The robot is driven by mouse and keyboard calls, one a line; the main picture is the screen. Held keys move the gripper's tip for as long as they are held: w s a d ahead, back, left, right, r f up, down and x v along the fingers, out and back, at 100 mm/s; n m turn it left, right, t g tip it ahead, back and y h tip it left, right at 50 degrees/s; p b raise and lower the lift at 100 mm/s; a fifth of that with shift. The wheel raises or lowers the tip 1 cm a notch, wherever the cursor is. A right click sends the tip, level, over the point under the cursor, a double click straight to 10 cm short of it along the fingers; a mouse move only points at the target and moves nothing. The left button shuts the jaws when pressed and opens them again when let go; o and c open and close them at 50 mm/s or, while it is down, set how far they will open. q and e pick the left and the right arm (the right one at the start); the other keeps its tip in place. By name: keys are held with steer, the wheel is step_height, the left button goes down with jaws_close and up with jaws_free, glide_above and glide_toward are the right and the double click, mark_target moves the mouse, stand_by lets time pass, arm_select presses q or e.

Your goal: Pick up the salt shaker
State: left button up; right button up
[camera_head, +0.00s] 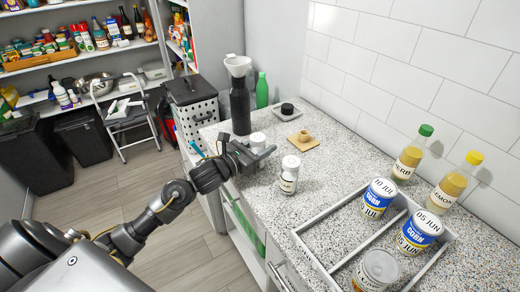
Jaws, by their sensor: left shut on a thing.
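My left gripper (258,153) is over the left edge of the speckled counter. It is shut on a small shaker (258,138) with a pale lid; the fingers hide most of its body and any label. A second white shaker (289,176) with a pale lid stands upright on the counter, right of and nearer than the gripper, apart from it. Its dark label is too small to read, so I cannot tell by label which shaker holds salt. My right gripper is not in view.
A dark bottle with a funnel (240,104) stands just behind the gripper. A divided tray (322,268) with cans is at front right, near two yellow bottles.

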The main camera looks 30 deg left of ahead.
mark_target(263, 136)
arm_select(q)
steer(key=shift+r, duration=0.15)
steer(key=shift+r, duration=0.25)
step_height(263, 136, up, 3)
steer(key=shift+f+b, duration=0.2)
steer(key=shift+b, duration=0.5)
steer(key=s+a+r+p, duration=0.1)
steer(key=s+r+p, duration=0.85)
steer(key=s, duration=0.45)
steer(key=d+f+m+g+h, duration=0.1)
steer(key=d+f+h, duration=0.1)
steer(key=d+f, duration=0.4)
steer(key=shift+d+f+m+b, duration=0.25)
steer(key=shift+f+m+b, duration=0.05)
steer(key=shift+f+b, duration=0.05)
